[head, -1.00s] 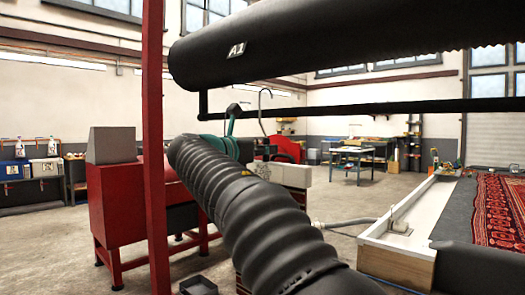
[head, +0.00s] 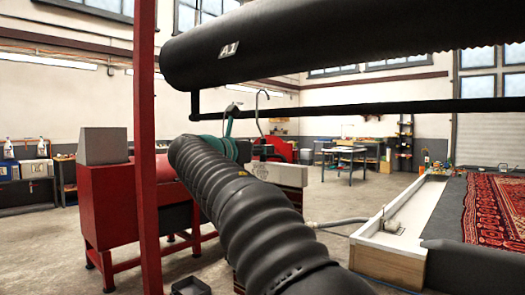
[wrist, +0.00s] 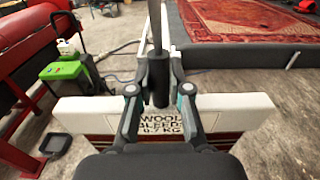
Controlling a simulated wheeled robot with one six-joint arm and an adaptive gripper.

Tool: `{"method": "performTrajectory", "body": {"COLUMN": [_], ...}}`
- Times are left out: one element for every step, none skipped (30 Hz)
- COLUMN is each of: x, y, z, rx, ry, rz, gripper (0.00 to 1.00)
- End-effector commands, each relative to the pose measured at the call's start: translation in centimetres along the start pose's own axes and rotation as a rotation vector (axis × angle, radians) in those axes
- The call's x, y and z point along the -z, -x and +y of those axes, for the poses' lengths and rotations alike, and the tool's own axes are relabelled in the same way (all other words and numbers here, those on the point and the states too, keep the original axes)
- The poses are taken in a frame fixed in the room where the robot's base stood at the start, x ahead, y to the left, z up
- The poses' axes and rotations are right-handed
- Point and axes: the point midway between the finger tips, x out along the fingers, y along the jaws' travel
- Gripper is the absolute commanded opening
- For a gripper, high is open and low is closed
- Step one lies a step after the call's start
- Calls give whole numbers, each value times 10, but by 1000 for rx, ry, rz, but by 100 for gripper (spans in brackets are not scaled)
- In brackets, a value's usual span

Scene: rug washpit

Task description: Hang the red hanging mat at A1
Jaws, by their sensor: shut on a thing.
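The red hanging mat hangs from a white bar (wrist: 235,112) with a printed label (wrist: 160,124); a little red shows below it in the wrist view. In the head view its pale bar (head: 283,174) shows beyond my arm. My gripper (wrist: 159,88) is shut on the mat's dark upright grip (wrist: 159,72). A thin curved hook (head: 260,108) rises above it. The black roller labelled A1 (head: 310,45) crosses the top of the head view, above my gripper (head: 240,150). The hook looks apart from the roller. Most of the mat's cloth is hidden.
A red post (head: 146,150) stands left of my arm. A thin black rail (head: 380,108) runs below the roller. A red machine (head: 110,190) stands at left. A patterned rug (head: 490,210) lies at right. A green box (wrist: 65,72) is on the floor.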

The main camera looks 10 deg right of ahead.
Motion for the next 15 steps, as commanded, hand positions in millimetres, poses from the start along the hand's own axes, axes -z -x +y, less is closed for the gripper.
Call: {"method": "performTrajectory", "body": {"x": [0, 1, 3, 4, 5, 6, 7, 8, 9, 10, 11, 12, 13, 14, 16], "y": [0, 0, 0, 0, 0, 0, 0, 0, 0, 0, 0, 0, 0, 0, 0], "z": [0, 0, 0, 0, 0, 0, -1, -1, -1, -1, -1, -1, -1, -1, -1], "rx": [0, 0, 0, 0, 0, 0, 0, 0, 0, 0, 0, 0, 0, 0, 0], "ry": [-1, -1, -1, 0, 0, 0, 0, -1, -1, -1, -1, -1, -1, -1, -1], "rz": [-2, -2, -2, -2, -2, -2, -2, -2, -2, -2, -2, -2, -2, -2, -2], "gripper": [0, 0, 0, 0, 0, 0, 0, 0, 0, 0, 0, 0, 0, 0, 0]}}
